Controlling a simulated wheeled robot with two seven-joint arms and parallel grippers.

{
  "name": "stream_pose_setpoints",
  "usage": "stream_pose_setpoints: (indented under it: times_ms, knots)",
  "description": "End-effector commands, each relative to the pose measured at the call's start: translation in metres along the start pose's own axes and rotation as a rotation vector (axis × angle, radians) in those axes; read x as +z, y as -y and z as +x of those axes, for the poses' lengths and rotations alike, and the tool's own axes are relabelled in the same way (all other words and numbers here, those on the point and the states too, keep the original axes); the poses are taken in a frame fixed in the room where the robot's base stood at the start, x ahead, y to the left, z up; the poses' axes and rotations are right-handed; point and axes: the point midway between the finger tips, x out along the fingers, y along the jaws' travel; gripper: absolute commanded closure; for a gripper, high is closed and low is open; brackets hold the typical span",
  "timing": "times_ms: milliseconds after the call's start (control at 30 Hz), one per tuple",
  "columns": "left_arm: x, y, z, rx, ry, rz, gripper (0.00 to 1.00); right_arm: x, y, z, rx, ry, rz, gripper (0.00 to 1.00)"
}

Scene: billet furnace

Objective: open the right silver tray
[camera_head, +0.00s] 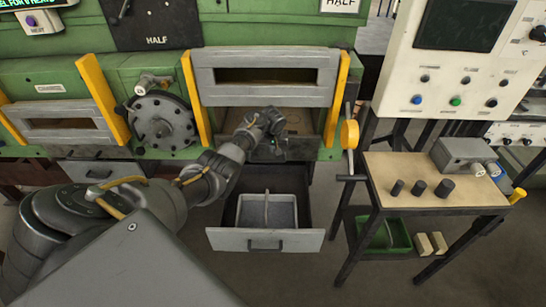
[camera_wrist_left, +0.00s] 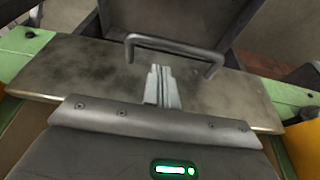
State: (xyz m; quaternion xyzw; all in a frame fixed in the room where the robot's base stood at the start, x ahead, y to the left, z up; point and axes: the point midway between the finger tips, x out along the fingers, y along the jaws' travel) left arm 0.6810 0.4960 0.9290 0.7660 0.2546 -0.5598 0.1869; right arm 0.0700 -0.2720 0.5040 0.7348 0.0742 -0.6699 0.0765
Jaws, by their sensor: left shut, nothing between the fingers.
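The right silver tray (camera_head: 228,239) is pulled out below the right furnace opening. Its front panel has a dark handle (camera_head: 265,244), and a grey divided bin (camera_head: 285,211) sits inside. My left gripper (camera_head: 268,122) is above and behind the tray's front panel, close to the furnace opening and apart from that handle. In the left wrist view, its fingers (camera_wrist_left: 162,86) are together and empty over a stained metal plate (camera_wrist_left: 85,75). A bar handle (camera_wrist_left: 172,44) shows just beyond the fingertips; I cannot tell whether they touch. My right gripper is out of view.
The furnace door (camera_head: 263,97) is between yellow side bars (camera_head: 192,97). The closed left silver tray (camera_head: 120,172) is at the left. A wooden-topped cart (camera_head: 425,180) with dark cylinders stands close to the right of the pulled-out tray. Floor shows in front of the tray.

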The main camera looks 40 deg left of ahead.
Motion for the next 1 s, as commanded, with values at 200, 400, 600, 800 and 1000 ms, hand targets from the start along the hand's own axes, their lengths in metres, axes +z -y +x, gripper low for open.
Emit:
stream_pose_setpoints:
  times_ms: [200,400,600,800,1000]
  knots:
    - [0.001,0.0,0.038,-0.001,0.001,0.001,1.0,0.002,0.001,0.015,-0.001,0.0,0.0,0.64]
    - [0.001,-0.001,0.058,0.0,-0.001,0.001,1.0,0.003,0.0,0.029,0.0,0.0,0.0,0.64]
    - [0.001,0.0,0.064,0.0,-0.001,0.002,1.0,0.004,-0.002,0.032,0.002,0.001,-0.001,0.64]
    - [0.0,0.0,0.063,0.0,-0.002,0.002,1.0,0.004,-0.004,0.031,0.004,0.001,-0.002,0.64]
    - [0.001,-0.004,0.064,0.001,-0.001,0.005,1.0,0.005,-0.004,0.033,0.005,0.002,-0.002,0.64]
